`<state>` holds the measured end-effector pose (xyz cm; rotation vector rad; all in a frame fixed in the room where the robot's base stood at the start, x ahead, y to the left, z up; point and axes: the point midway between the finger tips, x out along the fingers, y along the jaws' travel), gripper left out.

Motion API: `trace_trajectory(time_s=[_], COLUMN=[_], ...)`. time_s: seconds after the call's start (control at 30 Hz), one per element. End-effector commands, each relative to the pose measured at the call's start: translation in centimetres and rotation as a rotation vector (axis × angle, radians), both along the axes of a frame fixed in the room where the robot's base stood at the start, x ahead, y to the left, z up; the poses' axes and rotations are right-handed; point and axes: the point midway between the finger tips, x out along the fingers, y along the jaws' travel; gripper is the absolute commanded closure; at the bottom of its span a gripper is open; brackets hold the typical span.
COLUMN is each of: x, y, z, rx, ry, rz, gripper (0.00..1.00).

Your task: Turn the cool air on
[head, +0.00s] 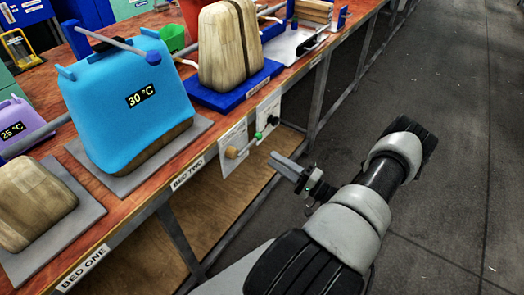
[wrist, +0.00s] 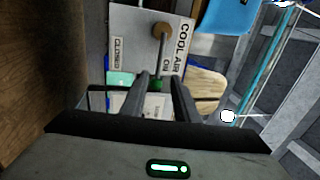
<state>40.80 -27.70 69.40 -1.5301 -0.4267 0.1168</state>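In the wrist view the panel (wrist: 135,35) reads COOL AIR and CLOSED, partly sideways. Its lever has a round wooden hub (wrist: 163,31) and a thin rod ending in a green tip (wrist: 155,85). In the head view the green tip (head: 258,135) points up and right from the hub. My gripper (head: 278,160) is just in front of the panel. In the wrist view its fingers (wrist: 160,77) are apart, with the green tip seen between them; contact cannot be told.
A second panel (head: 268,113) with a black knob is right beside it. On the bench stand a blue bag reading 30 °C (head: 125,100), a wooden block (head: 228,50) on a blue plate, and another block (head: 32,203). The floor (head: 430,200) at right is clear.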

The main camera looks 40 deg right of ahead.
Motion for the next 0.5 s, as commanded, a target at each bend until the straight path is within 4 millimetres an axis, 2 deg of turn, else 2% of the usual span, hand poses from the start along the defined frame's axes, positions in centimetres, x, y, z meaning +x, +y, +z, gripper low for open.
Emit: trace_trajectory(time_s=[0.03, 0.2, 0.33, 0.5], x=[-1.1, -3.9, -5.1, -5.6], y=[-0.5, -1.5, -1.9, -2.1], z=[-0.3, -0.9, -1.1, -1.2], rx=[-0.001, -0.001, -0.001, 0.0], ry=[0.002, 0.002, 0.0, 0.0], rz=[-0.004, -0.003, -0.001, 0.0], gripper=[0.72, 0.72, 0.72, 0.72])
